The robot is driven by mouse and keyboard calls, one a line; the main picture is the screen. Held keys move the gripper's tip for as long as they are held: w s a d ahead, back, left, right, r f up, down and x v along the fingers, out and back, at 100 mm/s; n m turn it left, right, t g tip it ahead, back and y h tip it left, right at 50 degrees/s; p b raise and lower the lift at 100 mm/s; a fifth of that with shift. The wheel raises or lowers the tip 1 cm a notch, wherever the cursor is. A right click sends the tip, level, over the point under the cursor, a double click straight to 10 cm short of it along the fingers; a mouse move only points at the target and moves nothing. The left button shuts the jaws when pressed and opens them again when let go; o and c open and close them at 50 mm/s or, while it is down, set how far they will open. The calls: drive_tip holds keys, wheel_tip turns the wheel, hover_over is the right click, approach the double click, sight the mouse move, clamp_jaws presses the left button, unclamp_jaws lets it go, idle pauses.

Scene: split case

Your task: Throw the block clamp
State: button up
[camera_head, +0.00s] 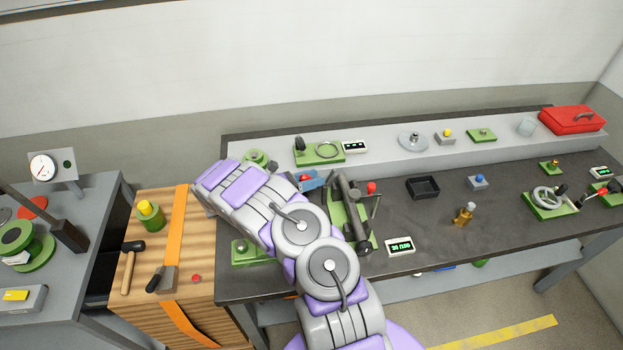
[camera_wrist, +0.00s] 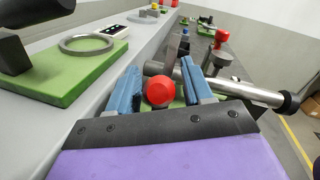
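The clamp fixture (camera_head: 347,212) is a dark grey device with a long bar on a green base, in the front middle of the dark bench. A red ball knob (camera_wrist: 160,92) shows between the two blue fingers of my gripper (camera_wrist: 161,68); the fingers stand apart on either side of it. I cannot tell whether they touch it. In the head view my gripper (camera_head: 312,180) is at the fixture's left rear, partly behind my arm. A second red knob (camera_head: 371,187) stands at the fixture's right; it also shows in the wrist view (camera_wrist: 222,36). My arm hides part of the base.
A green plate with a ring (camera_head: 320,153) and a small display (camera_head: 355,147) stand on the raised shelf behind. A black tray (camera_head: 422,187), a brass piece (camera_head: 464,214) and another display (camera_head: 400,246) lie to the right. A wooden cart with a mallet (camera_head: 130,265) is at left.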

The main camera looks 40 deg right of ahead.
clamp_jaws()
